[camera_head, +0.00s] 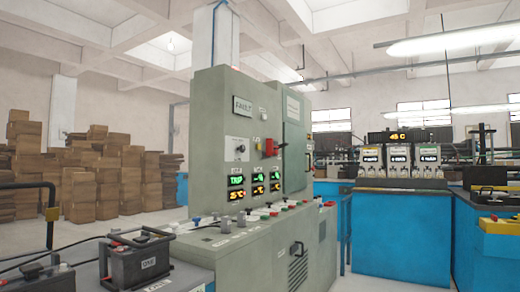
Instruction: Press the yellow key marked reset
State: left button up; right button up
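A grey control cabinet (215,115) stands mid-picture with a sloping desk (240,240) in front of it. Small red, green, white and blue buttons line the desk top. I cannot read a reset mark on any key, so I cannot tell which one is the reset key. Lit displays (237,180) on the upright panel show green and amber text, one reading TRIP. Neither of my grippers is in view.
A black battery (140,262) with a handle stands on a grey surface left of the desk, cables near it. Stacked brown boxes (100,180) fill the back left. Blue benches (390,235) with chargers and batteries stand at right.

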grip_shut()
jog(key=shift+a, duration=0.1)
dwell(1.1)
